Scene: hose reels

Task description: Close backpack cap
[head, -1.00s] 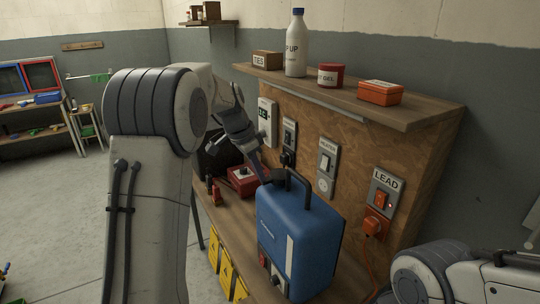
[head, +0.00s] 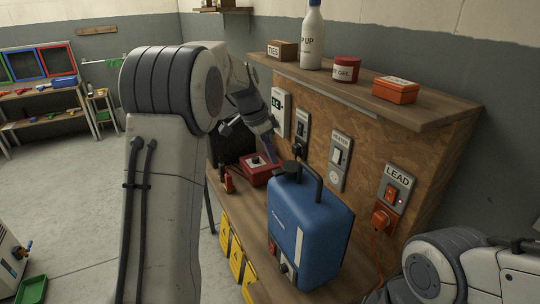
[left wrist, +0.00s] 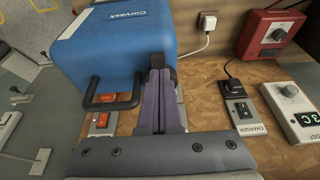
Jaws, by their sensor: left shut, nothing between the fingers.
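The blue backpack tank (head: 308,228) stands upright on the wooden bench, with a black carry handle (head: 315,178) on top. Its black cap (head: 291,167) is at the top left edge in the head view; I cannot tell whether it is seated. My left gripper (head: 270,155) is shut and empty, pointing down just left of and behind the cap. In the left wrist view its purple fingers (left wrist: 160,95) are together in front of the blue tank (left wrist: 115,40) and hide part of its top. The black handle (left wrist: 112,95) shows left of them. My right gripper is out of view.
A red box (head: 258,172) sits on the bench behind the tank. The wall panel holds a charger plug (head: 300,145), switches and an orange LEAD plug (head: 383,217). A shelf (head: 400,107) with bottle and boxes overhangs.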

